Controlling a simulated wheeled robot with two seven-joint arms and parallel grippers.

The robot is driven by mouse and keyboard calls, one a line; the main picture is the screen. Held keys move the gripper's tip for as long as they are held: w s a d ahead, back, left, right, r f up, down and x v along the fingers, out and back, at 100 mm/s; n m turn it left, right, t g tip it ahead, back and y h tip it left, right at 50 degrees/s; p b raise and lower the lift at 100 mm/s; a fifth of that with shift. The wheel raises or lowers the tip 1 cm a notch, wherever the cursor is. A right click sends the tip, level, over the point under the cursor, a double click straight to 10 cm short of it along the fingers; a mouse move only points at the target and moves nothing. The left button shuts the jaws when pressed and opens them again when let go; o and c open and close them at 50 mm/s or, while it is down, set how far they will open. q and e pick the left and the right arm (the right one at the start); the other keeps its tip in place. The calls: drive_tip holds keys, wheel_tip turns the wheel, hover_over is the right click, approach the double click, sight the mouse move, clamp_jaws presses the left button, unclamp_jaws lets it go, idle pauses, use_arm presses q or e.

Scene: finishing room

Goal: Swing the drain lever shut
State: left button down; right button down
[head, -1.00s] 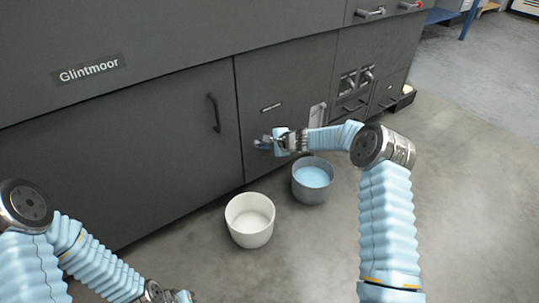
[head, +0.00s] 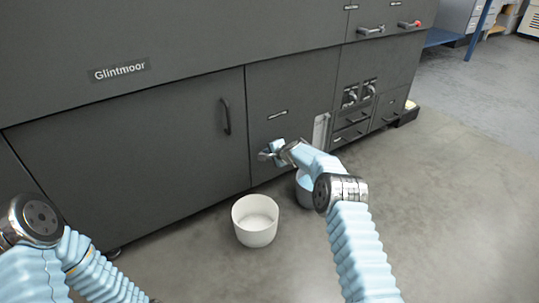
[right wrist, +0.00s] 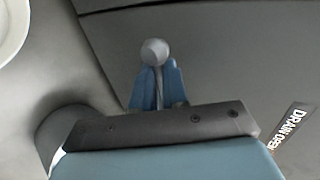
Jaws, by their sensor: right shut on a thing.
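The drain lever (right wrist: 154,52) shows in the right wrist view as a thin grey rod with a round knob. My right gripper (right wrist: 157,88) is shut on it, with a blue fingertip on each side and the knob sticking out past them. In the head view my right gripper (head: 274,149) is at the drain fitting, low on the dark cabinet front, and hides most of the lever. A "DRAIN OPEN" label (right wrist: 290,128) is on the panel at the right of the wrist view. My left gripper is out of the picture; only its arm shows at lower left.
A white bucket (head: 255,236) stands on the floor in front of the cabinet (head: 120,150). A grey bucket (head: 304,197) with blue liquid stands beside it, partly hidden by my right arm. A door handle (head: 226,116) is left of the drain. The floor to the right is clear.

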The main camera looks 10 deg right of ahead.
drive_tip(key=shift+a+f, duration=0.1)
drive_tip(key=shift+a, duration=0.1)
drive_tip(key=c, duration=1.2)
unclamp_jaws()
drive_tip(key=shift+o, duration=0.2)
drive_tip(key=shift+d, duration=0.15)
drive_tip(key=v, duration=1.3)
drive_tip(key=shift+s+r+b, duration=0.2)
drive_tip(key=shift+s+b, duration=0.1)
drive_tip(key=shift+b, duration=0.05)
